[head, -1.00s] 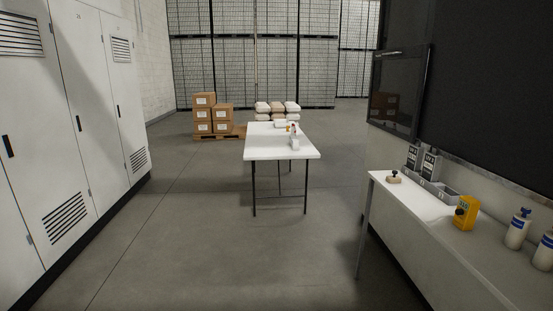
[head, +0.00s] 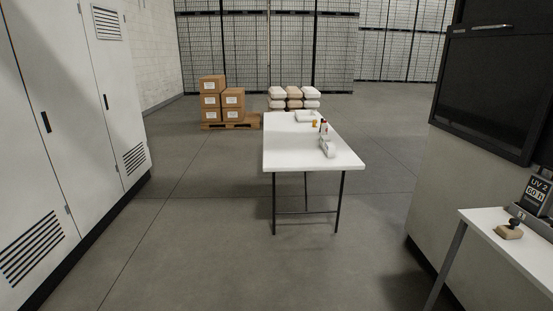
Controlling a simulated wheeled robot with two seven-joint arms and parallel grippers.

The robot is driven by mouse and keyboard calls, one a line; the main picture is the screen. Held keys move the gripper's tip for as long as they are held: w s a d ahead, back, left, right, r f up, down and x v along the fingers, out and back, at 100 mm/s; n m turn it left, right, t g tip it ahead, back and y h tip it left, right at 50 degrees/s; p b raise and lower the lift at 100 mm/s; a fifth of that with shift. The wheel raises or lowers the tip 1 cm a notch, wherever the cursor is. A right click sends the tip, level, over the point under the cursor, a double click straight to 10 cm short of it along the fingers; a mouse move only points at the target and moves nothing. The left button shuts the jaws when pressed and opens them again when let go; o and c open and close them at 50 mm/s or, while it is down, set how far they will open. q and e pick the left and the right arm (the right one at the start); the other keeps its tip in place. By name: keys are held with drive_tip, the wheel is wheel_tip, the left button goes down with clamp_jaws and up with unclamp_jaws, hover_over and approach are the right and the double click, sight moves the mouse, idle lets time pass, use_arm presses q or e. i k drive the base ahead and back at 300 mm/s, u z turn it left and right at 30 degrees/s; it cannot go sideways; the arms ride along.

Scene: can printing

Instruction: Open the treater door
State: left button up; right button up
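A dark glass door panel in a black frame (head: 488,92) is on the machine at the right of the head view. It may be the treater door, but no label on it can be read. It looks closed against the pale machine body. A dark bar that looks like a handle (head: 490,28) runs along its upper edge. Neither of my grippers shows in the view.
A white table (head: 310,148) with small items stands ahead. A side bench (head: 510,250) at lower right holds a stamp (head: 509,229) and a UV 2 unit (head: 536,194). Grey lockers (head: 70,130) line the left. Boxes (head: 220,100) stand behind. The floor between is clear.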

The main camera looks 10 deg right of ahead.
sight(493, 91)
drive_tip(key=z, duration=0.2)
drive_tip(key=i, duration=2.1)
drive_tip(key=z, duration=1)
drive_tip(key=i, duration=1.05)
drive_tip(key=z, duration=1.8)
drive_tip(key=i, duration=0.75)
drive_tip(key=z, duration=0.5)
